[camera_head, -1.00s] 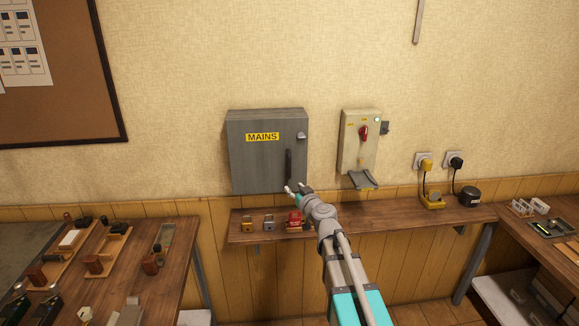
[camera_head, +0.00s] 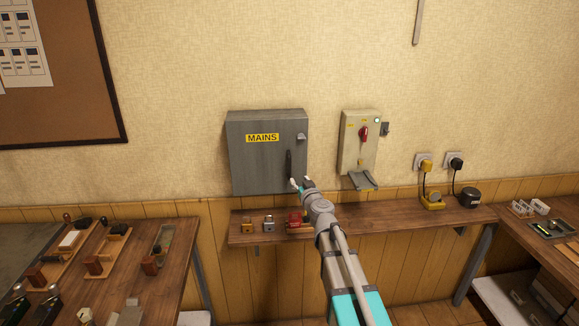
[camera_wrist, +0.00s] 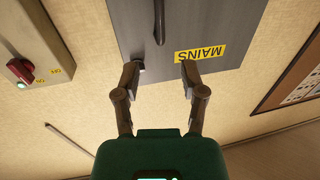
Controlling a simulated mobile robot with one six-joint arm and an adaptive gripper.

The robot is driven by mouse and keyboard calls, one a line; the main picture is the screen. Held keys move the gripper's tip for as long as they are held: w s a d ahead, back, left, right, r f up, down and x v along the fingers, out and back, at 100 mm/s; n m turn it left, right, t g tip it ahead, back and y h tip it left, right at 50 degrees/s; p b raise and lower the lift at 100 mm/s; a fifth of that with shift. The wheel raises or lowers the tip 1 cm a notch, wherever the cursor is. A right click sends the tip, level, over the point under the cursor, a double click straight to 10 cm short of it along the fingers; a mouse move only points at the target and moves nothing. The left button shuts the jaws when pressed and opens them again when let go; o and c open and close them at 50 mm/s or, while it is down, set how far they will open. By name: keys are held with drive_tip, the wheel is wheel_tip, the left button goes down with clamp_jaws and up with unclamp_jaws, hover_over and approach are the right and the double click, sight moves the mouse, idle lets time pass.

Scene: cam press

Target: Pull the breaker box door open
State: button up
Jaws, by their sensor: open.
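The breaker box (camera_head: 245,165) is a grey metal box on the wall with a yellow MAINS label (camera_head: 262,138). Its door is shut. A dark upright handle (camera_head: 289,163) sits on the door's right side, with a small latch (camera_head: 301,136) above it.
A switch box with a red knob (camera_head: 364,132) hangs to the right. A narrow wooden shelf (camera_head: 385,222) below carries padlocks (camera_head: 270,224), a red object (camera_head: 294,218) and plugged-in adapters. A bench (camera_head: 160,285) stands at left.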

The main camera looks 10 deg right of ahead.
sight(290, 166)
drive_tip(key=w, duration=0.4)
drive_tip(key=w+a, duration=0.1)
drive_tip(key=w, duration=0.3)
drive_tip(key=w+a, duration=0.1)
drive_tip(key=w, duration=0.3)
drive_tip(key=shift+a, duration=0.2)
drive_tip(key=shift+c, duration=0.2)
clamp_jaws()
